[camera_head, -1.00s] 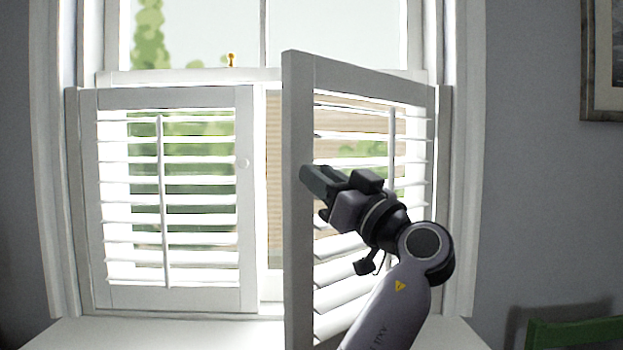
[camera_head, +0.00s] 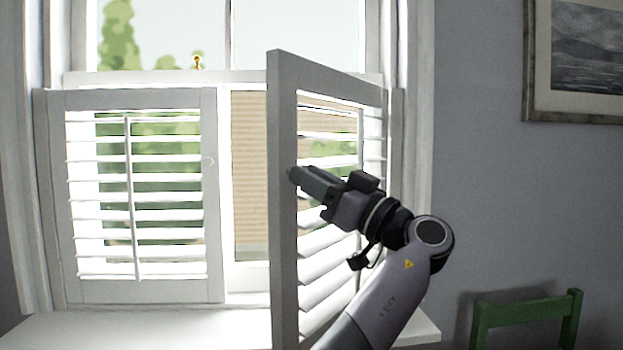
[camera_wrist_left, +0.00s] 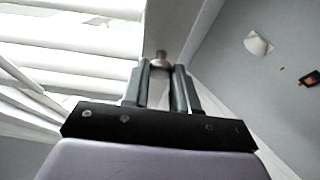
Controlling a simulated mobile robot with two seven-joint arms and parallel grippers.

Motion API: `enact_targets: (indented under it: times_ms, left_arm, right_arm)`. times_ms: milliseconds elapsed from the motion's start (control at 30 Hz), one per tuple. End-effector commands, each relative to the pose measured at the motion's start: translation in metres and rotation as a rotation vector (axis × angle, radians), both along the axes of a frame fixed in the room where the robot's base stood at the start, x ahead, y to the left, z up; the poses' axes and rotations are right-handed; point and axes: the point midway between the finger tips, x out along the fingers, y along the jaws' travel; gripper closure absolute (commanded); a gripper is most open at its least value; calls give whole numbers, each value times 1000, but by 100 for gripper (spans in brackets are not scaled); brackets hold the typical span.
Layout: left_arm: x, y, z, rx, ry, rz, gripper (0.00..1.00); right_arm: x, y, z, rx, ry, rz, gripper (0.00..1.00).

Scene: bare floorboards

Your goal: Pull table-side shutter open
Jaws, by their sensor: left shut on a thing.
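The right-hand shutter (camera_head: 283,215) is a white louvred panel, swung partway out from the window toward me, hinged at its right side. My left gripper (camera_head: 294,175) is at its free edge. In the left wrist view, a small round knob (camera_wrist_left: 160,61) sits between the tips of the left gripper (camera_wrist_left: 160,70), which is shut on it. In the head view the knob is hidden by the fingers. The left-hand shutter (camera_head: 215,200) is closed flat across its half of the window, with a small white knob (camera_head: 208,161) at its right edge. My right gripper is not in view.
A white sill (camera_head: 150,330) runs below the shutters. A green chair (camera_head: 525,312) stands at the lower right by the grey wall. A framed picture (camera_head: 585,116) hangs above it. A brass catch (camera_head: 197,62) sits on the window rail.

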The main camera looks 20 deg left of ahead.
Motion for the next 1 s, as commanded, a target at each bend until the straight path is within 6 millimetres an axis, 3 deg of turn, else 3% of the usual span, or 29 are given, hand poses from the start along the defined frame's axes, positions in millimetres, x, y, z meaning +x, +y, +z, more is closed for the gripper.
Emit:
enact_targets:
  times_ms: [333, 367, 433, 867, 1000]
  left_arm:
    - [0, 0, 0, -1, 0, 2, 100]
    - [0, 0, 0, -1, 0, 2, 69]
    - [0, 0, 0, -1, 1, 1, 46]
    - [0, 0, 0, 0, 0, 1, 46]
    - [0, 0, 9, -1, -2, 0, 46]
  right_arm:
    - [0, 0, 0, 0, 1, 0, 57]
    - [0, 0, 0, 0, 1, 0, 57]
    - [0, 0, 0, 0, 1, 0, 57]
    - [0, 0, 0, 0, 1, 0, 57]
    - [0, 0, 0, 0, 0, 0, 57]
